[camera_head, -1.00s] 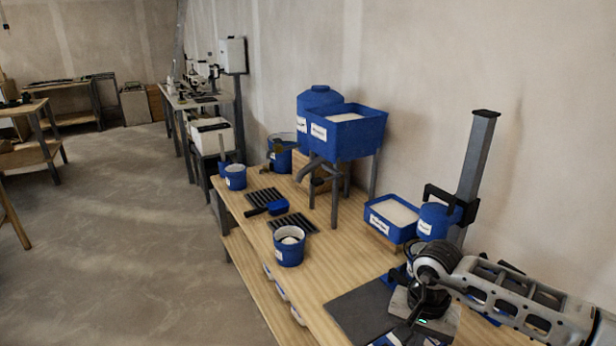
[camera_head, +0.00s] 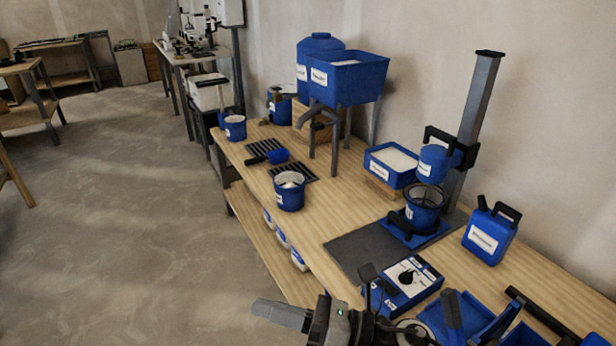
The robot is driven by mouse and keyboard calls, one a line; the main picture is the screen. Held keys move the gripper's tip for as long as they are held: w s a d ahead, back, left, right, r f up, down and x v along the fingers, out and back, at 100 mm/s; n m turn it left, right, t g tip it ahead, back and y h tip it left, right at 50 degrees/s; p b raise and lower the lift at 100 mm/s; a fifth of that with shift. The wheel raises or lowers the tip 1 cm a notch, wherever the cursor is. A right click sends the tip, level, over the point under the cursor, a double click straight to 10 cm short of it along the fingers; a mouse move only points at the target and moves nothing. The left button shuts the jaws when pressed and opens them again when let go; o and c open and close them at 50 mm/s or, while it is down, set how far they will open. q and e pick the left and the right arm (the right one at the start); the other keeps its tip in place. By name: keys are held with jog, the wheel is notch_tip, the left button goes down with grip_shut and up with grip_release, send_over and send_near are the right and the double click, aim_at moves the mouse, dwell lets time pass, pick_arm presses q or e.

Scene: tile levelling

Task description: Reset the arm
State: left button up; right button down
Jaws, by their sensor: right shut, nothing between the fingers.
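My right gripper (camera_head: 262,308) shows at the bottom centre of the head view, low in front of the workbench's near edge. Its grey fingers point left and are shut with nothing between them. The dark wrist behind them is cut off by the bottom edge. My left gripper is out of view. The wooden workbench (camera_head: 345,215) runs along the wall on the right.
Near my right arm are a blue control box (camera_head: 405,282) with a dial and blue trays (camera_head: 470,318). A blue canister (camera_head: 489,235) and a mixer stand (camera_head: 476,110) over a blue bucket (camera_head: 424,207) stand behind. Open floor (camera_head: 130,220) lies left.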

jog(key=w+d+f+m+t+h+b, duration=0.1)
jog(key=d+f+m+t+h, duration=0.45)
jog(key=m, duration=0.95)
jog(key=w+d+f+m+t+h+b, duration=0.15)
jog(key=d+f+m+t+h, duration=0.4)
jog(key=m, duration=0.85)
pick_arm(q)
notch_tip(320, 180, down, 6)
jog(key=b, duration=0.1)
jog(key=shift+b, duration=0.35)
pick_arm(e)
jog(key=s+d+f+m+g+h, duration=0.4)
jog(key=s+d+f+m, duration=0.3)
jog(key=m, duration=0.5)
notch_tip(320, 180, down, 4)
jog(key=shift+s+d+r+m+g+h, duration=0.1)
jog(key=shift+s+d+m+g+h, duration=0.25)
jog(key=shift+s, duration=0.8)
